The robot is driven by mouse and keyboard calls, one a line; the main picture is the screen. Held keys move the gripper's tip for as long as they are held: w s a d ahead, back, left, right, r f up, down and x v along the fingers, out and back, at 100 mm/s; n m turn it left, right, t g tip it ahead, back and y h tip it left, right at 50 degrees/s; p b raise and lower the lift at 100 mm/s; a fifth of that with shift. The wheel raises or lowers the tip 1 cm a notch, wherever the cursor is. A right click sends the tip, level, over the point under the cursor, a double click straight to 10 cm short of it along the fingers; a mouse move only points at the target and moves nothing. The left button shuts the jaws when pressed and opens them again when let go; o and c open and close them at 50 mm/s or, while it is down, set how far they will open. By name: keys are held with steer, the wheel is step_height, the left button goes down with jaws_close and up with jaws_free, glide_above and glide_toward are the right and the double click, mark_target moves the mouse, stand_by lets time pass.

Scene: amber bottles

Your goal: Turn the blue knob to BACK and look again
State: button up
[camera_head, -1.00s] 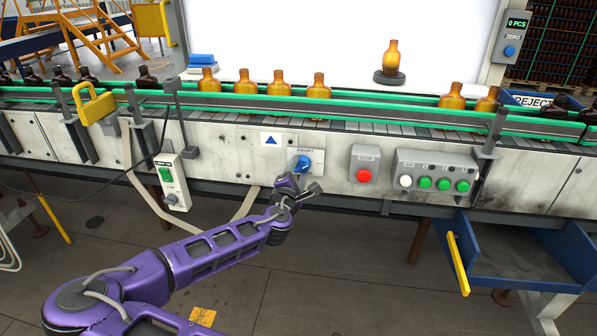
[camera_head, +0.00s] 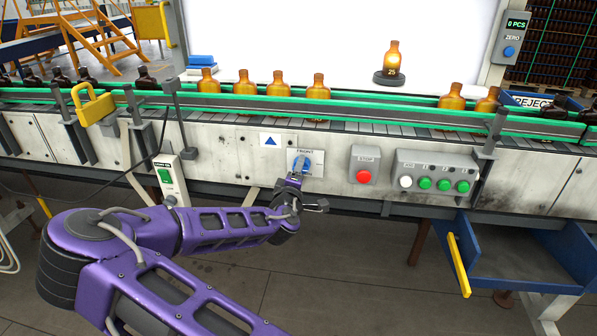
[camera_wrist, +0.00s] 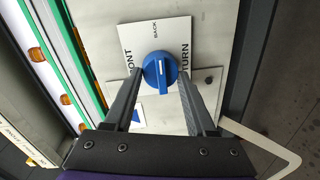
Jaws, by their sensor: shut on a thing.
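The blue knob (camera_head: 303,164) sits on a pale label plate on the conveyor's front panel. In the wrist view the knob (camera_wrist: 160,72) stands between my two fingertips, and my gripper (camera_wrist: 160,75) is shut on it. Its white mark runs up the picture toward the word BACK. FRONT is on the left of the plate (camera_wrist: 178,32), and a partly hidden word ending in TURN is on the right. An amber bottle (camera_head: 393,57) stands upright on a dark round stand (camera_head: 389,78), with a bright glow and a dark mark like "25" on it.
A red stop button (camera_head: 363,176) and a box of white and green buttons (camera_head: 437,178) are to the right. Several bottles stand on the conveyor above. A blue tray (camera_head: 525,262) juts out at lower right.

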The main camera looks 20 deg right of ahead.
stand_by(0.4)
steer(key=o, duration=1.4)
steer(key=shift+c, duration=0.2)
steer(key=p+v, duration=0.8)
steer(key=v, duration=0.9)
steer(key=shift+s+p, duration=0.2)
steer(key=shift+p, duration=0.1)
